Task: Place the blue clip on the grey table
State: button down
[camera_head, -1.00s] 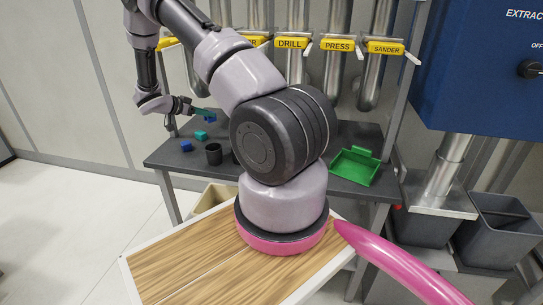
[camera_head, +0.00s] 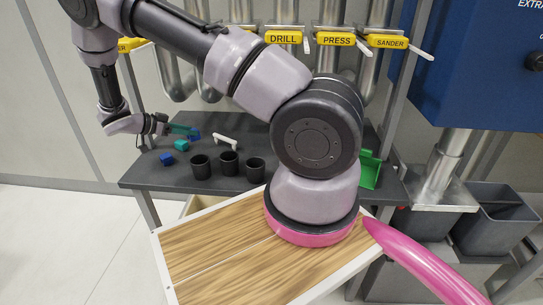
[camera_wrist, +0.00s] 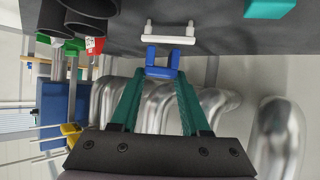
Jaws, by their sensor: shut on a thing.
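My gripper (camera_head: 184,130) has teal fingers and is above the left part of the grey table (camera_head: 150,176). It is shut on the blue clip (camera_head: 194,135), which sticks out past the fingertips. In the wrist view the blue clip (camera_wrist: 162,72) is a small U-shaped piece between the fingertips (camera_wrist: 160,78), its prongs pointing away from my gripper. The table also shows in the wrist view (camera_wrist: 225,35), upside down along the top. I cannot tell exactly how high the clip is above the table.
A teal block (camera_head: 181,145) and a blue block (camera_head: 166,159) lie on the table near my gripper. Three black cups (camera_head: 229,164) stand along its front. A white handle-shaped piece (camera_head: 225,141) lies behind them. A green tray (camera_head: 369,170) is at the right, partly hidden by my arm.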

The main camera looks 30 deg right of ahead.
jog(key=shift+d+f, duration=0.1)
notch_tip(320, 180, down, 5)
jog(key=shift+d+f, duration=0.1)
jog(key=shift+f, duration=2.25)
jog(key=shift+f, duration=0.15)
jog(key=shift+c, duration=1.9)
grip_release()
jog(key=shift+a+r, duration=0.25)
jog(key=v, duration=1.1)
jog(key=shift+a, duration=0.3)
